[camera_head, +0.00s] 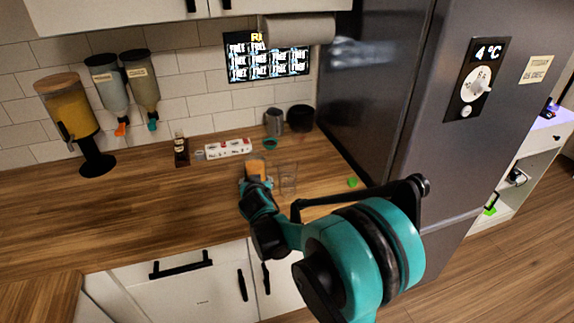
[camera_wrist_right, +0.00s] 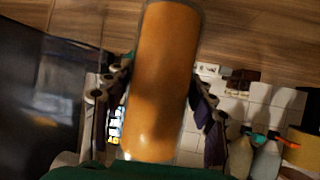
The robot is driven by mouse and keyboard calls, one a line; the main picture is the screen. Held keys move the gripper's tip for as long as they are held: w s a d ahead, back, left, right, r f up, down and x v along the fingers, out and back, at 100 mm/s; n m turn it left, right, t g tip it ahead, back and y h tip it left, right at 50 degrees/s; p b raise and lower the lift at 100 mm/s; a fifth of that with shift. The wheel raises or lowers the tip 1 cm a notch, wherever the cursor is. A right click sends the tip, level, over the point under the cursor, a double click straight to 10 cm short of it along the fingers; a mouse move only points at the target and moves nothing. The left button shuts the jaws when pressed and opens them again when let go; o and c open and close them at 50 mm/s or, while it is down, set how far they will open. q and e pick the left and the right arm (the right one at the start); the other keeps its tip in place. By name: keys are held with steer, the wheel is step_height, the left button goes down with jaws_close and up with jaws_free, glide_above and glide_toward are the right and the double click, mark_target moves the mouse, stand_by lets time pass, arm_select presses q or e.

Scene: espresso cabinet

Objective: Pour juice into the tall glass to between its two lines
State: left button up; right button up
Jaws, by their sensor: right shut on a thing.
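A clear container of orange juice (camera_head: 257,168) is between the fingers of my right gripper (camera_head: 257,183), above or on the wooden counter; I cannot tell which. In the wrist view, the orange juice container (camera_wrist_right: 163,75) fills the middle, with the fingers of my right gripper (camera_wrist_right: 160,98) closed on its two sides. A tall clear glass (camera_head: 288,179) stands just right of the held container and looks empty; its lines are too small to make out. My left gripper is not in view.
A juice dispenser (camera_head: 68,108) and two wall bottles (camera_head: 108,84) are at the left. A white labelled strip (camera_head: 228,149), a small dark bottle (camera_head: 181,150), a grey cup (camera_head: 274,122) and a dark pot (camera_head: 300,118) stand at the back. The fridge (camera_head: 440,110) bounds the right; the left counter (camera_head: 130,210) is clear.

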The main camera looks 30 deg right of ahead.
mark_target(249, 170)
steer(key=shift+r, duration=0.15)
steer(key=shift+r+m+y+p, duration=0.15)
steer(key=shift+m+y+p, duration=0.3)
steer(key=shift+m+y, duration=0.15)
steer(key=shift+a+m+y, duration=0.1)
steer(key=shift+m+y, duration=0.4)
steer(key=shift+r+m+t+y+p, duration=0.35)
steer(key=shift+r+y+p, duration=0.25)
steer(key=shift+r+p, duration=0.2)
steer(key=shift+r+m+y+p, duration=0.45)
steer(key=shift+r+m+y, duration=0.05)
steer(key=shift+r+m, duration=0.15)
steer(key=shift+a+r+m+t+y, duration=0.15)
steer(key=shift+r+m+t+y, duration=0.2)
steer(key=shift+r+m+y, duration=0.15)
steer(key=shift+w+a+r+m+y+p, duration=0.15)
steer(key=shift+a+r+m+y+p, duration=0.15)
steer(key=shift+a+r+m+y, duration=0.15)
stand_by(0.4)
steer(key=shift+a+m+t+y+b, duration=0.35)
steer(key=shift+m+t, duration=0.05)
steer(key=shift+m, duration=0.25)
stand_by(0.8)
